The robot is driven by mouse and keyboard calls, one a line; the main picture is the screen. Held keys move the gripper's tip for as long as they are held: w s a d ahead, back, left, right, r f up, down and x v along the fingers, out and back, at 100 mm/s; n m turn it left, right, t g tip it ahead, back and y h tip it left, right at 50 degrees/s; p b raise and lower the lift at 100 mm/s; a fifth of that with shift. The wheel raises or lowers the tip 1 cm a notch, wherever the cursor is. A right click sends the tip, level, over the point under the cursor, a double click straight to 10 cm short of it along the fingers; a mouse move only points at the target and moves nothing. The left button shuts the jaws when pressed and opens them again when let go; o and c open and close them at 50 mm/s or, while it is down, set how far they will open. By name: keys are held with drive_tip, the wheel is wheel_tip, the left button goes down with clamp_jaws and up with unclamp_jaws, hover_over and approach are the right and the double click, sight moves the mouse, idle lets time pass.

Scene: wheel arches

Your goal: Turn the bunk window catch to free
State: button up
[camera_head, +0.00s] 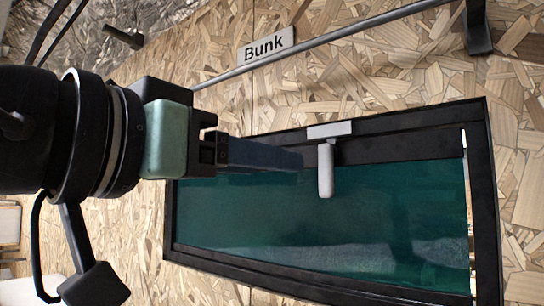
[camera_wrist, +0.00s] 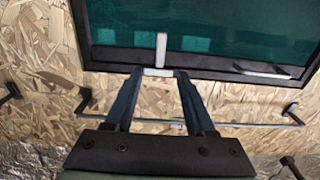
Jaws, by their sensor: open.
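The bunk window catch is a pale grey lever (camera_head: 326,170) on a short plate fixed to the window's upper frame bar. In the head view the lever hangs down over the teal pane, roughly square to that bar. In the wrist view the lever (camera_wrist: 161,50) points up the picture. My gripper (camera_head: 302,158) is open, its dark blue fingers just left of the lever in the head view. In the wrist view my gripper (camera_wrist: 158,75) has one fingertip on each side of the catch plate, with a gap. No contact is visible.
A black frame (camera_head: 485,200) surrounds the teal window. A "Bunk" sign (camera_head: 267,46) is on the chipboard wall above. A grey rail (camera_head: 340,34) on dark brackets runs between sign and window. A pale piece (camera_wrist: 262,70) lies along the frame in the wrist view.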

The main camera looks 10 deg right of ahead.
sight(323, 173)
drive_tip(key=p+x, duration=0.5)
drive_tip(key=x, duration=0.8)
drive_tip(key=shift+w+f, duration=0.1)
drive_tip(key=shift+f, duration=0.05)
clamp_jaws()
